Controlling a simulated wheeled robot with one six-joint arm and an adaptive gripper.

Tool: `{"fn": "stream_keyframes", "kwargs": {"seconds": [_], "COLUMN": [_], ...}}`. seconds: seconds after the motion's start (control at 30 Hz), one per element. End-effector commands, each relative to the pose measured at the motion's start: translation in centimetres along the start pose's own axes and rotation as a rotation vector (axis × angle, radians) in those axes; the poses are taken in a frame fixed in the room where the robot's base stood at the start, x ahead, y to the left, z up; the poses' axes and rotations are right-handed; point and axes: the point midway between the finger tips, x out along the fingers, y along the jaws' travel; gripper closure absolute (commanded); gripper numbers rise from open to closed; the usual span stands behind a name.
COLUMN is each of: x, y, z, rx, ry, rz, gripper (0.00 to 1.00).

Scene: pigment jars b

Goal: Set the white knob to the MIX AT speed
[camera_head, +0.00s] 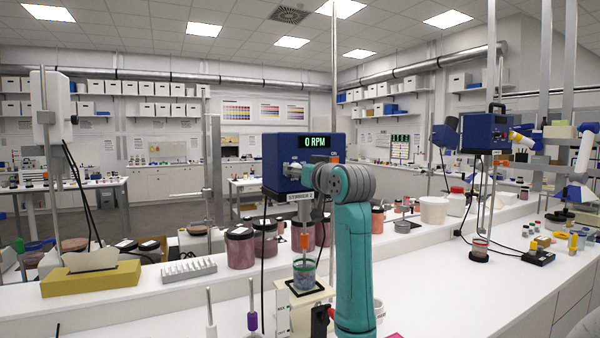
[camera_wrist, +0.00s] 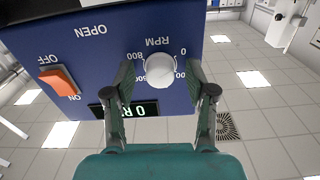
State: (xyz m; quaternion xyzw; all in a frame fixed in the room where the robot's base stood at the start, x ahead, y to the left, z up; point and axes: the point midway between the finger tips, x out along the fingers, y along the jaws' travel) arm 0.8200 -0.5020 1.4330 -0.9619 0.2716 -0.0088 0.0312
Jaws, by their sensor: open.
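The blue stirrer head (camera_head: 285,153) stands on the bench, and its display (camera_head: 314,142) reads 0 RPM. The white knob (camera_wrist: 160,69) is on its blue front panel, upside down in the wrist view, with RPM and scale numbers around it. My gripper (camera_wrist: 161,78) is open, with one finger on each side of the knob; I cannot tell whether either finger touches it. The arm hides the knob in the head view. No MIX AT speed is legible.
An orange ON/OFF switch (camera_wrist: 59,79) sits on the same panel, left of the knob. Below the head stands a beaker (camera_head: 304,275). Dark-lidded jars (camera_head: 240,248), a tissue box (camera_head: 92,278) and a white rack (camera_head: 189,269) are to the left.

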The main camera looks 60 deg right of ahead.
Motion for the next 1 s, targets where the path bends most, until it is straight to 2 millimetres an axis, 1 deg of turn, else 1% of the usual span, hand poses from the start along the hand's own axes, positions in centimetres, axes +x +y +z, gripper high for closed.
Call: {"fn": "stream_keyframes", "kwargs": {"seconds": [0.07, 0.17, 0.2, 0.3, 0.67, 0.87, 1.0], "x": [-0.02, -0.02, -0.03, -0.03, -0.03, -0.03, -0.03], "y": [0.00, -0.01, 0.00, -0.01, -0.02, -0.03, -0.06], "z": [0.00, 0.00, 0.00, 0.00, 0.02, 0.02, 0.02], "rx": [0.000, 0.000, 0.000, 0.000, 0.039, 0.145, 0.261], "ry": [0.000, 0.000, 0.000, 0.000, 0.000, 0.000, -0.001], "rz": [0.000, 0.000, 0.000, 0.000, 0.000, 0.000, 0.000], "gripper": [0.44, 0.67, 0.77, 1.00, 1.00, 1.00, 1.00]}}
